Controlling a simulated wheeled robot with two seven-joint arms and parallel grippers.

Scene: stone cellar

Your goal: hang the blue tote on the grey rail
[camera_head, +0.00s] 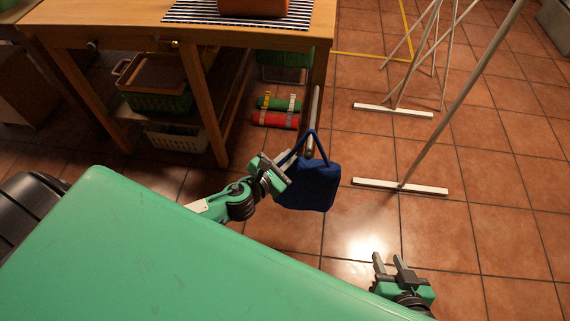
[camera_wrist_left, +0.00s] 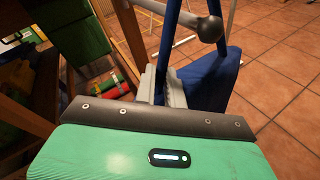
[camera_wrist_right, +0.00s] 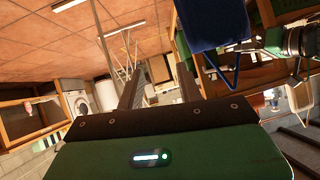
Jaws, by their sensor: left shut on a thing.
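The blue tote (camera_head: 311,188) hangs upright in the air beside the table's right end. My left gripper (camera_head: 284,168) is shut on the left side of its blue handle; the grip on the strap also shows in the left wrist view (camera_wrist_left: 165,85). The grey rail (camera_head: 315,108) juts from the table end toward me. Its rounded tip (camera_wrist_left: 208,29) appears within the handle loop's outline, but I cannot tell if the loop bears on it. My right gripper (camera_head: 392,266) is open and empty, low at the right. The tote also shows upside down in the right wrist view (camera_wrist_right: 212,24).
The wooden table (camera_head: 120,37) holds a striped mat (camera_head: 190,12) and an orange container (camera_head: 253,6). Baskets (camera_head: 160,99) and red and green rolls (camera_head: 275,120) sit beneath. A rack on white feet (camera_head: 400,187) stands right. Tiled floor between is clear.

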